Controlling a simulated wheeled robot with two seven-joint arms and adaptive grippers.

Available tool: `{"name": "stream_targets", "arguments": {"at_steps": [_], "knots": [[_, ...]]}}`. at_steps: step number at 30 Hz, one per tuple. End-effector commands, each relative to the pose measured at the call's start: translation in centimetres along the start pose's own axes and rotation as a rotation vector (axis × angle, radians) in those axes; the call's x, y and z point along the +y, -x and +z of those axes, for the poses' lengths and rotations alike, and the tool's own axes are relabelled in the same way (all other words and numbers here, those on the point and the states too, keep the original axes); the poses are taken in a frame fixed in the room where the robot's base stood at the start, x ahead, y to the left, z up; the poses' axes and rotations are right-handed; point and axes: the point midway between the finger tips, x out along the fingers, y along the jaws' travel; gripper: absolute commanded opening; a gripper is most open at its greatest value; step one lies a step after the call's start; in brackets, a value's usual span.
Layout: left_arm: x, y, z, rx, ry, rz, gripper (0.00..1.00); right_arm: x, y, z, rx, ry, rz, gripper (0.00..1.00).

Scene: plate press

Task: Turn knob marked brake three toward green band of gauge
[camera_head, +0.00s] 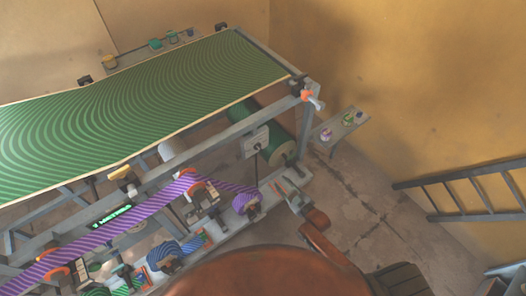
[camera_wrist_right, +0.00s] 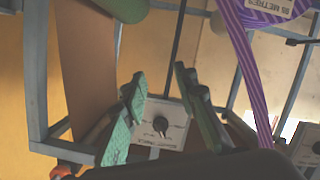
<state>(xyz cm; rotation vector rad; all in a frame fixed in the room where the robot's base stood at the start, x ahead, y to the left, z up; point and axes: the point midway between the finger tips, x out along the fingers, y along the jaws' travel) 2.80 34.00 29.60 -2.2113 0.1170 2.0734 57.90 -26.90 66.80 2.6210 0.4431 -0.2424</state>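A pale panel (camera_head: 250,146) hangs from the frame's front rail in the head view, with a small dark knob (camera_head: 258,147) low on it. In the right wrist view the panel (camera_wrist_right: 176,136) appears upside down, and its dark knob (camera_wrist_right: 160,125) shows between my fingers. Its lettering is too small to read surely. My right gripper (camera_head: 286,186) is open and empty, below and to the right of the panel in the head view. In the wrist view its teal fingers (camera_wrist_right: 159,80) stand apart, with no visible contact with the knob. No gauge or green band is clearly readable. My left gripper is not in view.
A green striped sheet (camera_head: 150,100) covers the frame. A purple striped band (camera_head: 130,217) runs along its front, past rollers. A green roller (camera_head: 276,148) is right of the panel. A small shelf (camera_head: 340,130) and a ladder (camera_head: 465,190) stand right; floor between is clear.

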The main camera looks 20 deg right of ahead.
Motion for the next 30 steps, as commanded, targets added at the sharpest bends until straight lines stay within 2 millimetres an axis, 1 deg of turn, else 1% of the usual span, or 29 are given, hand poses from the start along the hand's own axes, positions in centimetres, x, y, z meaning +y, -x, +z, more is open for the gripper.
{"name": "stream_targets", "arguments": {"at_steps": [1, 3, 6, 7, 9, 11, 21, 24, 30], "knots": [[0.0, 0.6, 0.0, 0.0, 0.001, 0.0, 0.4, 1.4, -0.7, -4.2, 0.072, 0.026, 0.014, 0.27], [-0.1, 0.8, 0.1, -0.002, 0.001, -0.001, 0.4, 2.5, -1.2, -8.2, 0.148, 0.052, 0.03, 0.27], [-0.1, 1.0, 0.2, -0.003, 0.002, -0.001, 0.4, 3.4, -1.5, -12.0, 0.218, 0.075, 0.045, 0.27], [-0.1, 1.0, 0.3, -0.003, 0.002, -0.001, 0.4, 3.6, -1.5, -12.7, 0.231, 0.08, 0.048, 0.27], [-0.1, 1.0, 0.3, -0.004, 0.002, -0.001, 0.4, 3.8, -1.8, -13.6, 0.248, 0.084, 0.052, 0.27], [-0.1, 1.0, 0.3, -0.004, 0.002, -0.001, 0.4, 3.9, -2.3, -14.0, 0.254, 0.086, 0.054, 0.27], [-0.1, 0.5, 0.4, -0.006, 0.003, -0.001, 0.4, 4.1, -7.2, -15.2, 0.252, 0.085, 0.053, 0.27], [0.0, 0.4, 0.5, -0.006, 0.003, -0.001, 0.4, 4.1, -8.3, -15.4, 0.251, 0.086, 0.053, 0.27], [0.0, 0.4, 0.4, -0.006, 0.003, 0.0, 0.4, 4.2, -9.1, -15.6, 0.25, 0.086, 0.053, 0.27]]}}
